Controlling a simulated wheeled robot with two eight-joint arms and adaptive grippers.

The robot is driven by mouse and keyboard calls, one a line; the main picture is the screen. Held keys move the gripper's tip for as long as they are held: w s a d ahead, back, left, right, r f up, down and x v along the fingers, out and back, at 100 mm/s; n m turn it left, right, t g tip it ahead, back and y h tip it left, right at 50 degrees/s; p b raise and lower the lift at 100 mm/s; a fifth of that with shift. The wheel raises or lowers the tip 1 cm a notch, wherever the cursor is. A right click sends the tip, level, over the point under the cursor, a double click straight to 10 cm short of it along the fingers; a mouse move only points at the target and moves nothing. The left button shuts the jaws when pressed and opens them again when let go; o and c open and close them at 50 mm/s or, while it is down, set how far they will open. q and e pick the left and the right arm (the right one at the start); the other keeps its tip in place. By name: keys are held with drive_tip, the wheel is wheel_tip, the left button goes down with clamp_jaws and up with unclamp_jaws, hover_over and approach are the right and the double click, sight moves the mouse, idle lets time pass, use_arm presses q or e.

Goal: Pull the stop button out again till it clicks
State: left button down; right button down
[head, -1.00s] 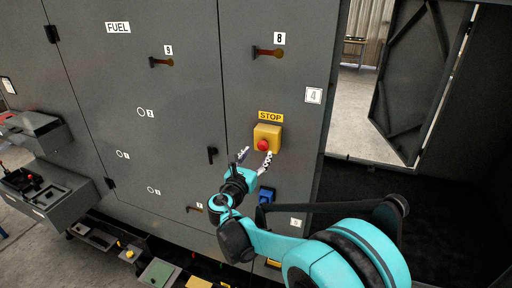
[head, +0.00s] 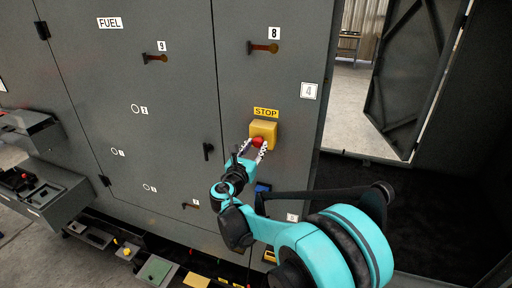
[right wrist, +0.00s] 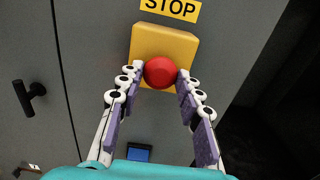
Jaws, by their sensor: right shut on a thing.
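The red stop button (head: 257,142) sits on a yellow box (head: 265,128) on the grey cabinet front, below a yellow STOP label (head: 266,113). My right gripper (head: 256,147) is at the button, its two fingers on either side of the red head. In the right wrist view the red button (right wrist: 160,72) lies between the fingertips (right wrist: 160,76), which are shut on its sides. The yellow box (right wrist: 150,42) shows behind it. How far the button stands out from the box is hard to tell. My left gripper is not in view.
A blue box (head: 262,188) is on the cabinet below the button, partly behind my right arm. A black handle (head: 208,152) stands out to the left. An open doorway with a dark door (head: 418,75) is at the right.

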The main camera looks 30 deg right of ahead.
drive_tip(key=shift+s+a, duration=0.3)
drive_tip(key=shift+a, duration=0.1)
drive_tip(key=c, duration=1)
unclamp_jaws()
drive_tip(key=shift+s+a, duration=0.1)
drive_tip(key=shift+a, duration=0.05)
drive_tip(key=shift+s+a, duration=0.3)
drive_tip(key=shift+a, duration=0.1)
drive_tip(key=v, duration=1.1)
drive_tip(key=shift+s, duration=0.1)
